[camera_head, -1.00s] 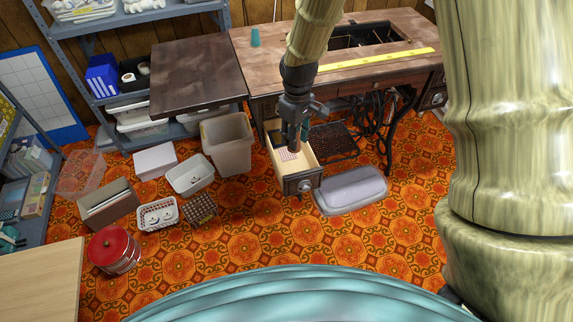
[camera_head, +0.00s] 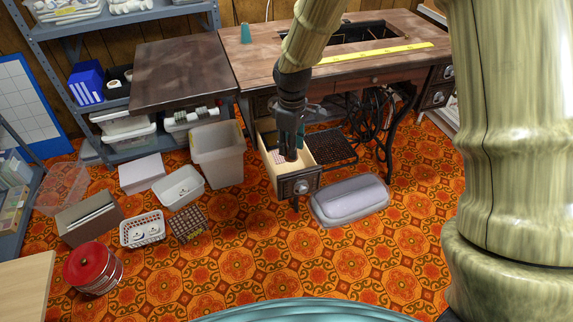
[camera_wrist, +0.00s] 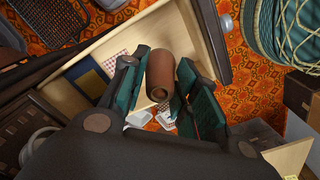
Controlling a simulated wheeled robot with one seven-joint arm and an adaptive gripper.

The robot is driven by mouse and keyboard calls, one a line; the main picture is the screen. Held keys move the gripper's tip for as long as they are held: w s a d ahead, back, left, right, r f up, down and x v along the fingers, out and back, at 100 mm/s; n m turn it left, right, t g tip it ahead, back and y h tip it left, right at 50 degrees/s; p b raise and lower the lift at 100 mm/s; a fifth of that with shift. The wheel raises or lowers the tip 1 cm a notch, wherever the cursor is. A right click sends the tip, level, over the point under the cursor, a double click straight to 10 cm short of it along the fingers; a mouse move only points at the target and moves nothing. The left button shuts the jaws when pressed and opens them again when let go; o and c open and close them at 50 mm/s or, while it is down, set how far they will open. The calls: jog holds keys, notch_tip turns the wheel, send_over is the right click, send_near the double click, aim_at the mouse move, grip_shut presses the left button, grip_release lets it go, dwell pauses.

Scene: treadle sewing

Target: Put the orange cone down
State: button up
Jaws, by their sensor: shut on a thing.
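The orange cone, brownish-orange and rounded (camera_wrist: 160,73), is between the teal finger pads of my gripper (camera_wrist: 163,82) in the wrist view. My gripper is shut on it. In the head view my gripper (camera_head: 290,148) points down over the open wooden drawer (camera_head: 272,182) of the sewing table. The cone there is small and dark, mostly hidden by the fingers. In the wrist view the pale drawer (camera_wrist: 100,48) lies below and behind the cone. I cannot tell whether the cone touches the drawer floor.
The sewing table (camera_head: 262,62) carries a teal cone (camera_head: 246,33) and a yellow ruler (camera_head: 374,53). A beige bin (camera_head: 218,155) stands left of the drawer and a grey lidded case (camera_head: 348,200) lies right of it. Several baskets and boxes fill the floor farther left; the front carpet is clear.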

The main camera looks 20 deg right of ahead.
notch_tip(320, 180, down, 8)
jog(key=shift+f+b, duration=0.1)
jog(key=shift+b, duration=0.95)
jog(key=o, duration=1)
jog(key=shift+f, duration=0.1)
notch_tip(320, 180, up, 12)
jog(key=p, duration=0.3)
jog(key=shift+p, duration=0.4)
